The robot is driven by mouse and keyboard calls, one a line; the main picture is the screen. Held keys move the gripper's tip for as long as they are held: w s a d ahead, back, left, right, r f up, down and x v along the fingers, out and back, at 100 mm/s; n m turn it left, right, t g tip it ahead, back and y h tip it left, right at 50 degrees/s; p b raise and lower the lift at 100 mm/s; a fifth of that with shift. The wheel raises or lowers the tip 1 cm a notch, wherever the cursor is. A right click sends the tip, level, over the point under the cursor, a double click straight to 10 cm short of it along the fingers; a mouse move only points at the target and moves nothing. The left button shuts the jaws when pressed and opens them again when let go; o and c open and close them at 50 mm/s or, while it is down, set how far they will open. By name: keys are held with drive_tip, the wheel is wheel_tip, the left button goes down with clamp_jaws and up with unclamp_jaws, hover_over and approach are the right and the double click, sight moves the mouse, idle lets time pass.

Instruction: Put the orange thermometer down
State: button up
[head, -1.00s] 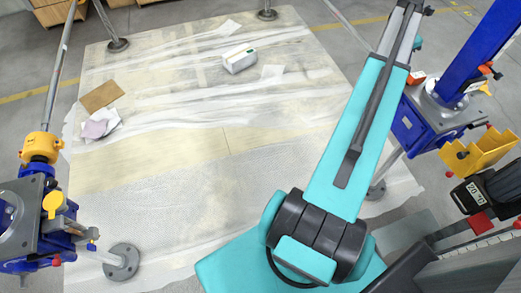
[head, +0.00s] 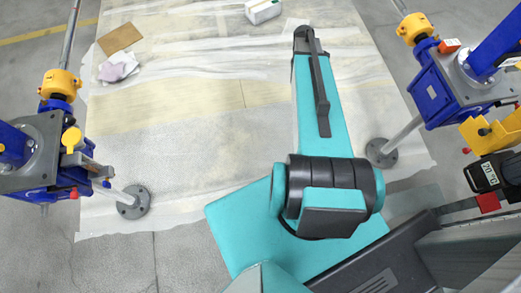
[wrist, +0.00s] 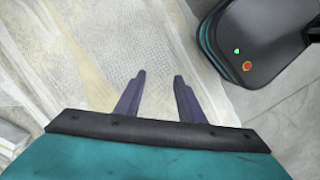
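My gripper (wrist: 160,77) shows in the wrist view with its two dark fingers apart and nothing between them, above the sheeted floor. In the head view my arm reaches away from me, and the fingers cannot be made out. No clearly orange thermometer shows. A black device (head: 487,174) with a small display reading about 20 °C is at the right edge of the head view, just below a yellow bracket-like piece (head: 492,130). Whether it is the thermometer I cannot tell. It is well away from my arm's end.
Blue screw jacks stand at the left (head: 45,145) and right (head: 440,90), with round metal feet on the floor. A pale sheet (head: 190,140) covers the floor between them. On it lie a white box (head: 262,11), brown cardboard (head: 119,38) and a crumpled cloth (head: 117,67). The sheet's middle is clear.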

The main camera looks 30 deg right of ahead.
drive_tip(key=s+a+f+m, duration=0.1)
drive_tip(key=s+a+f, duration=0.15)
drive_tip(key=a, duration=0.35)
drive_tip(key=s+a+f+m+g, duration=0.1)
drive_tip(key=s+a+f, duration=0.15)
drive_tip(key=a, duration=0.25)
drive_tip(key=s+a+f+m, duration=0.1)
drive_tip(key=s+a+f, duration=0.15)
drive_tip(key=a, duration=0.35)
drive_tip(key=s+a+f+m+g, duration=0.1)
drive_tip(key=s+a+f+m, duration=0.1)
drive_tip(key=s+a, duration=0.4)
drive_tip(key=s+a+f+m+g, duration=0.1)
drive_tip(key=s+a+f+m, duration=0.1)
drive_tip(key=s+a+f, duration=0.2)
drive_tip(key=s+a, duration=0.3)
drive_tip(key=s, duration=0.1)
drive_tip(key=shift+g, duration=0.3)
drive_tip(key=shift+w, duration=0.1)
drive_tip(key=shift+f+b, duration=0.55)
drive_tip(key=shift+b, duration=0.05)
drive_tip(key=shift+m, duration=0.3)
drive_tip(key=shift+c, duration=0.3)
idle(2.8)
